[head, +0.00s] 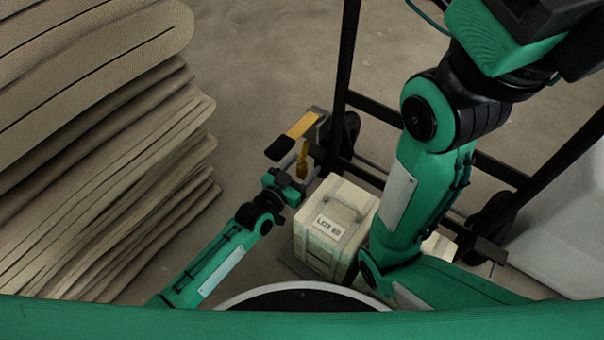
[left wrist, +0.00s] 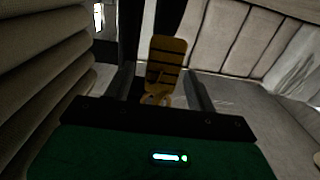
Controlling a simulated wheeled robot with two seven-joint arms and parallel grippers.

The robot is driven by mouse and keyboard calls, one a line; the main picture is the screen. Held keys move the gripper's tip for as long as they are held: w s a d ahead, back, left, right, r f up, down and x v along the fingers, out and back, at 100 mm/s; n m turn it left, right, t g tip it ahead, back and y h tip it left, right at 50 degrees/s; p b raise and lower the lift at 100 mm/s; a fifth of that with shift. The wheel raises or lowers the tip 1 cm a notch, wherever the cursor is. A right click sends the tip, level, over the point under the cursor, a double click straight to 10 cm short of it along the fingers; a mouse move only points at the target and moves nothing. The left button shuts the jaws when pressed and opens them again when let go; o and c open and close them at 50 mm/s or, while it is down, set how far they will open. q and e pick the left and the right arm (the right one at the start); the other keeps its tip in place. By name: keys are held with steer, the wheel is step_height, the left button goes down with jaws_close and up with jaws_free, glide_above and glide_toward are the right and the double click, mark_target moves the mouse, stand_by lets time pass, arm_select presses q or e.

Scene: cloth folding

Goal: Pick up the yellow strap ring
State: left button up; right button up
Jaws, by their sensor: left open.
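The yellow strap ring (head: 303,160) is a small upright yellow piece beside the dark frame in the head view. In the left wrist view the yellow ring (left wrist: 156,100) shows low between my fingers, in front of a yellow slotted plate (left wrist: 168,62). My left gripper (head: 301,165) is open, with its fingers on either side of the ring. I cannot tell whether either finger touches it. My right arm crosses the right half of the head view, but its gripper is out of sight.
A flat yellow bar (head: 298,126) with a black end lies just beyond the ring. A dark wheeled frame (head: 345,60) stands behind it. A pale labelled box (head: 322,240) is close to the right of my left gripper. Stacked beige cloth (head: 110,150) fills the left; bare floor lies between.

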arm_select(q)
steer(key=shift+c, duration=0.3)
steer(key=c, duration=1)
steer(key=shift+r, duration=0.15)
